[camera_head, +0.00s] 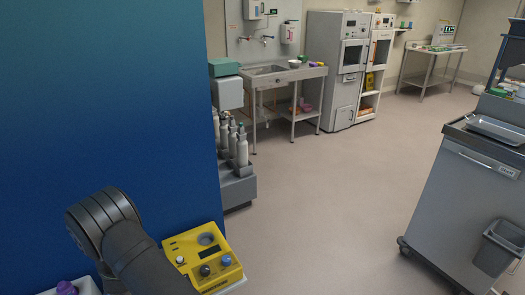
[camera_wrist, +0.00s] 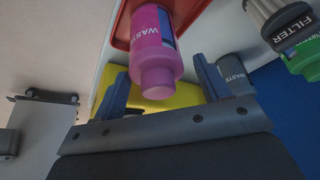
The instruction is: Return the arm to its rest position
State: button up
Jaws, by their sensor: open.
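My arm (camera_head: 125,245) shows at the lower left of the head view, bent in front of a blue panel. Its gripper is outside that view. In the wrist view my gripper (camera_wrist: 160,68) is open, with its two dark fingers apart. A magenta bottle marked WASTE (camera_wrist: 156,52) appears between the fingers; I cannot tell whether they touch it. A grey container, also marked WASTE (camera_wrist: 236,74), shows just beyond the right finger.
The wrist view also shows a red tray (camera_wrist: 119,32), a yellow surface (camera_wrist: 140,97) and a FILTER canister with a green cap (camera_wrist: 302,52). A yellow device with knobs (camera_head: 207,260) sits beside my arm. A grey cart (camera_head: 465,195) stands right; the middle floor is clear.

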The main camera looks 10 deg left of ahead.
notch_tip(320, 180, up, 3)
jog(key=shift+r, duration=0.15)
jog(key=w+d+r, duration=0.6)
jog(key=d+r, duration=0.1)
jog(key=d, duration=0.4)
jog(key=w+d+r, duration=0.1)
jog(key=w+d, duration=0.1)
jog(key=w, duration=1.1)
jog(key=w+d+r, duration=0.1)
jog(key=w+d, duration=0.2)
jog(key=w, duration=1)
jog(key=o, duration=0.7)
